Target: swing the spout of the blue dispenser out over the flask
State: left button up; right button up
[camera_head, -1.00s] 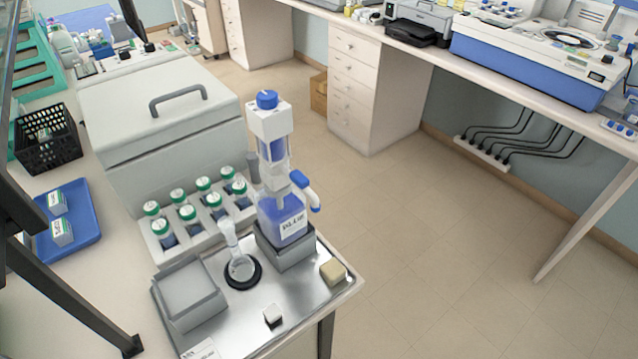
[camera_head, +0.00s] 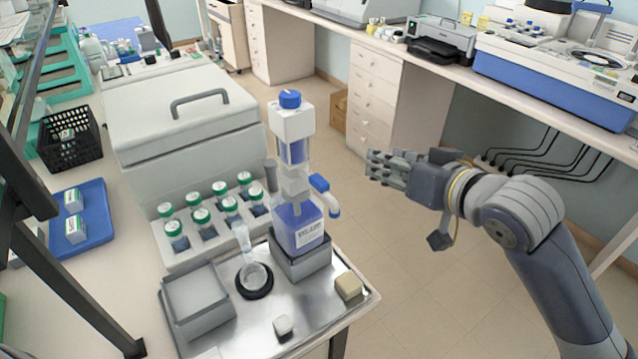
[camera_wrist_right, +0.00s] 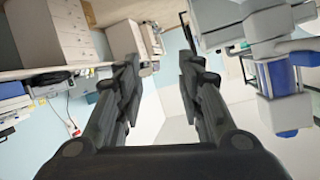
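The blue dispenser (camera_head: 293,150) stands upright on a grey block on the metal tray, with a blue cap and a labelled bottle of blue liquid. Its spout (camera_head: 325,194) with a blue sleeve points to the right, away from the flask. The flask (camera_head: 254,276) stands in a black ring left of the dispenser's base. My right gripper (camera_head: 378,168) is right of the dispenser, apart from it and empty. In the right wrist view its two fingers (camera_wrist_right: 158,75) are spread, with the dispenser (camera_wrist_right: 278,75) tilted at the right. My left gripper is not in view.
A rack of green-capped bottles (camera_head: 188,257) stands behind the flask. Right of the tray is open floor.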

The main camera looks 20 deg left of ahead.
jog(key=s+a+r+n+g+y, duration=0.1)
jog(key=s+a+r+n, duration=0.15)
jog(key=s+r, duration=0.45)
jog(key=n+p, duration=0.2)
jog(key=p, duration=0.2)
send_near(321, 181)
jog(key=w+a, duration=0.1)
jog(key=w, duration=0.1)
jog(key=shift+g, duration=0.3)
jog(key=x, duration=0.8)
jog(key=shift+s+a+f, duration=0.15)
jog(key=shift+a+f, duration=0.2)
grip_shut()
